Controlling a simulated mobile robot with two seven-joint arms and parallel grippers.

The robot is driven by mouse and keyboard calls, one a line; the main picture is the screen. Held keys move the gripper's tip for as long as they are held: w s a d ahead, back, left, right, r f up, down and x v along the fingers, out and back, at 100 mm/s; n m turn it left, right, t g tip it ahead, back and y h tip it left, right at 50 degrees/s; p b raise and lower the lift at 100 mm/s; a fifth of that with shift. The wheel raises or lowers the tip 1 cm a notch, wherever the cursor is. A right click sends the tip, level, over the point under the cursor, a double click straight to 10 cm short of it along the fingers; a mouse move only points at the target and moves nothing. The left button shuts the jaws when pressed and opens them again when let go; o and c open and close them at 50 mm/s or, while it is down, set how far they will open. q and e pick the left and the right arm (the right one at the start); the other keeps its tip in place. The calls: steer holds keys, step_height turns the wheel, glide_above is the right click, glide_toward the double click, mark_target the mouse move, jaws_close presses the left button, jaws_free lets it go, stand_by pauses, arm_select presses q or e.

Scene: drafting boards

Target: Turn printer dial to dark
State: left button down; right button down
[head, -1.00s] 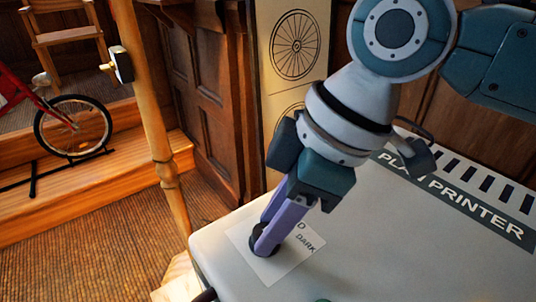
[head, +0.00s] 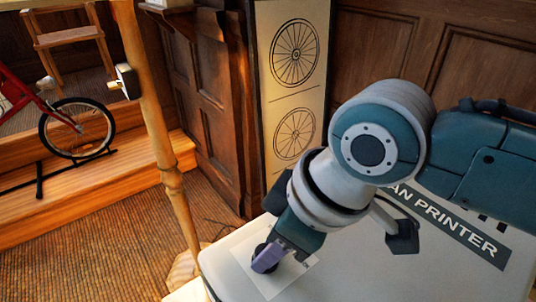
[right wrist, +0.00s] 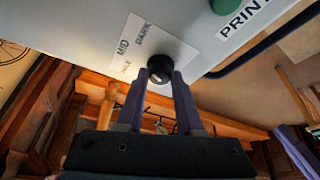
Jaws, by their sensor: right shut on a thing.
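The plan printer (head: 365,262) is a pale grey box with a dark name strip on top. Its small black dial (head: 260,249) sits near the left corner on a white label card (head: 283,284). My right gripper (head: 266,258) is shut on the dial, its purple fingers pointing down. In the right wrist view the dial (right wrist: 160,66) is between the fingers, and the card (right wrist: 136,40) reads MID and DARK. The fingers hide part of the dial, and I cannot make out its pointer. A purple finger-like part (right wrist: 296,152), probably of my left gripper, shows at that view's lower right edge.
A wooden post (head: 160,150) stands left of the printer. A red bicycle (head: 75,125) stands on a wooden step further left. A panel with wheel drawings (head: 294,90) and dark wood panelling rise behind. A green round part (right wrist: 228,5) is on the printer.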

steer(key=m+p, duration=0.2)
steer(key=m+t+p, duration=0.1)
steer(key=shift+s+a+r+h+p, duration=0.15)
steer(key=shift+r+h+p, duration=0.1)
steer(key=shift+h+p, duration=0.05)
steer(key=shift+f+m+t+h+p, duration=0.15)
steer(key=shift+m+t+h+p, duration=0.15)
steer(key=shift+m+p, duration=0.8)
steer(key=shift+f+m, duration=0.1)
steer(key=shift+m, duration=0.3)
steer(key=c, duration=0.6)
jaws_free()
steer(key=shift+o, duration=0.2)
steer(key=p+v, duration=0.3)
steer(key=v, duration=0.7)
steer(key=shift+a, duration=0.15)
